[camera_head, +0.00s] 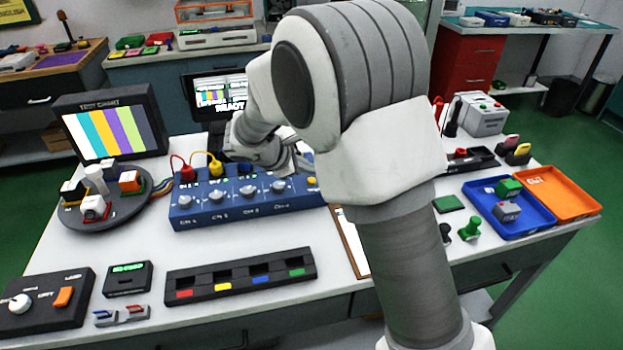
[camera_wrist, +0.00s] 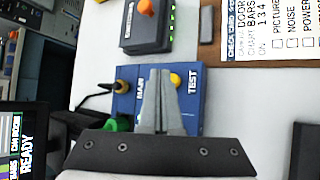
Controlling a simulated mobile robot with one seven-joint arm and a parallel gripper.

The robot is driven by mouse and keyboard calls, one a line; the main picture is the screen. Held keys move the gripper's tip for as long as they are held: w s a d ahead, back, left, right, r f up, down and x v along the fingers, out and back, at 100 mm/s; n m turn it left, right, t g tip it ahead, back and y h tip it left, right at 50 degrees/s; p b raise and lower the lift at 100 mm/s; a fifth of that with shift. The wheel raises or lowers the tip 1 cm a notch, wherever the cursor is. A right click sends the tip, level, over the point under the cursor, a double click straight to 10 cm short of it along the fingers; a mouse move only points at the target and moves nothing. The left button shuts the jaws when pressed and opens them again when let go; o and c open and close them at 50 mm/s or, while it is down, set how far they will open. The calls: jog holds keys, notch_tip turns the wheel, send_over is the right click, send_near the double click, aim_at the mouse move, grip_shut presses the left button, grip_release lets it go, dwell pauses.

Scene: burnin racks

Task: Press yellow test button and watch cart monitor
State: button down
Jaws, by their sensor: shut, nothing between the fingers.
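The yellow button (camera_wrist: 175,80) sits beside the word TEST on a blue panel (camera_wrist: 190,112) in the wrist view. My gripper (camera_wrist: 160,73) is shut and empty; its fingertips appear just left of the button, over the panel. Whether they touch the panel I cannot tell. In the head view a yellow button (camera_head: 312,181) shows at the right end of the blue panel (camera_head: 240,211), partly behind my arm. A dark monitor (camera_head: 222,92) stands behind the panel, partly hidden by my arm; in the wrist view a screen (camera_wrist: 28,145) reads READY.
A test chart screen (camera_head: 108,124) stands at left, behind a round dark tray (camera_head: 128,205). Red (camera_head: 187,172) and yellow (camera_head: 215,168) plugs with cables rise from the panel. A black strip (camera_head: 240,277) lies in front. Blue (camera_head: 528,216) and orange (camera_head: 560,190) trays are at right.

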jog(key=shift+f, duration=0.15)
jog(key=shift+f+b, duration=0.25)
jog(key=shift+b, duration=0.15)
jog(key=shift+f+b, duration=0.4)
jog(key=shift+f, duration=0.1)
dwell(0.4)
jog(key=shift+r+p, duration=0.65)
jog(key=shift+r, duration=0.25)
jog(key=shift+r, duration=0.1)
jog(key=shift+r+p, duration=1.85)
jog(key=shift+r, duration=0.55)
